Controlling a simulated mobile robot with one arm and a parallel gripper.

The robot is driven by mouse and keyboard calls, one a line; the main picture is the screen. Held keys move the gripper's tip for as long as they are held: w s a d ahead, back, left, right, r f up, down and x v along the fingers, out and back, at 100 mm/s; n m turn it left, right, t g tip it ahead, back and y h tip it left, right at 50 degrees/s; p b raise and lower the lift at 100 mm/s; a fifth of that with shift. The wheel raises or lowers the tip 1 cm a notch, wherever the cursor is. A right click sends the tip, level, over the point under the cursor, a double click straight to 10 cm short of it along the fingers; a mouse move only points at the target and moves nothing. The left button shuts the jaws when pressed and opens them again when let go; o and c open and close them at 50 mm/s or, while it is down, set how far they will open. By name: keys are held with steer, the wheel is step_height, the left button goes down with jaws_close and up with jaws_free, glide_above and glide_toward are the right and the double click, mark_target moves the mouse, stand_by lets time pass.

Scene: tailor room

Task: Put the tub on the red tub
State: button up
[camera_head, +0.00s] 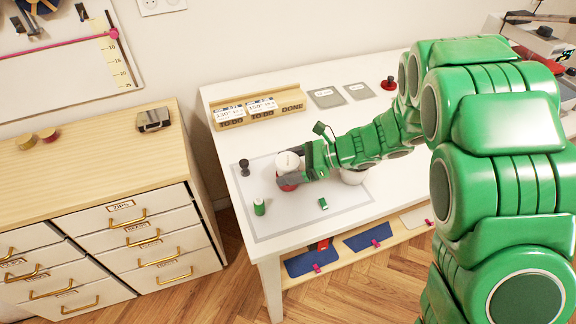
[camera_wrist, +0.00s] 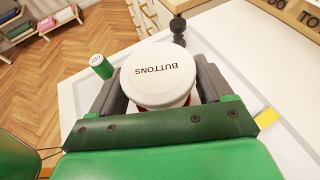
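A round white top marked "BUTTONS" (camera_wrist: 160,70) sits between the fingers of my gripper (camera_head: 289,175) in the head view. Red shows directly beneath it, the red tub (camera_head: 287,187). I cannot tell whether the white part is the red tub's lid or a separate tub on it. In the wrist view the gripper's two dark fingers stand on either side of the white top, close to its edge. Whether they press on it is not clear. A second white tub (camera_head: 353,176) stands on the mat to the right, partly hidden behind my green arm.
On the grey mat (camera_head: 262,222) are a green spool (camera_head: 259,207), a small green item (camera_head: 323,203) and a dark stamp-like object (camera_head: 244,168). A wooden card holder (camera_head: 262,115) stands at the table's back. The mat's front is mostly clear.

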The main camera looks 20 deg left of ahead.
steer(key=shift+o, duration=1.4)
steer(key=shift+s+d+f, duration=0.1)
steer(key=shift+s+f, duration=0.1)
steer(key=shift+f, duration=0.3)
steer(key=shift+w+d+r, duration=0.1)
steer(key=shift+r, duration=0.35)
steer(key=v, duration=0.4)
steer(key=shift+w+d+r, duration=0.2)
steer(key=shift+w+r, duration=0.05)
steer(key=shift+r, duration=0.05)
step_height(320, 180, up, 7)
steer(key=shift+r, duration=0.1)
